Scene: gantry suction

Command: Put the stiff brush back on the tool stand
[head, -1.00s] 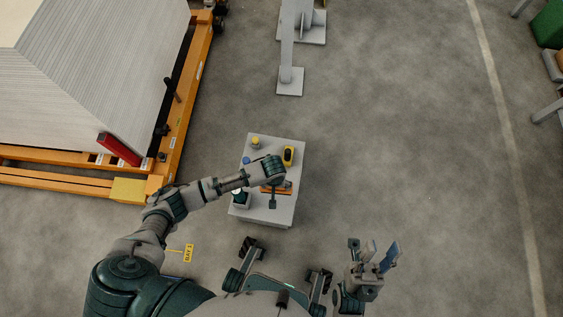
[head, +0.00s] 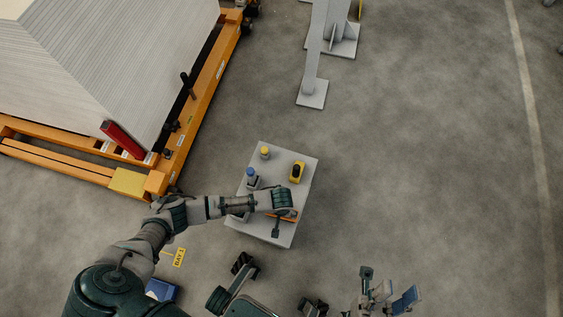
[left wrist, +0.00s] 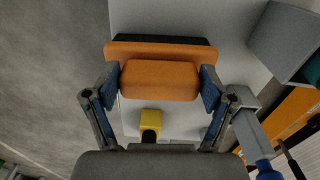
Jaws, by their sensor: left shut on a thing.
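The stiff brush has an orange block handle (left wrist: 160,80) and a dark bristle strip (left wrist: 160,41), seen in the left wrist view. My left gripper (left wrist: 159,88) is shut on the orange handle, one finger on each side. In the head view a strip of the orange brush (head: 290,215) shows beside my left wrist, over the near part of the grey tool stand (head: 283,163). I cannot tell whether the brush touches the stand top.
On the stand are a yellow-and-black tool (head: 297,172), a yellow-topped item (head: 265,152) and a blue-topped item (head: 251,174). A grey box (left wrist: 284,40) is near the brush in the wrist view. An orange frame (head: 207,88) stands left; floor to the right is clear.

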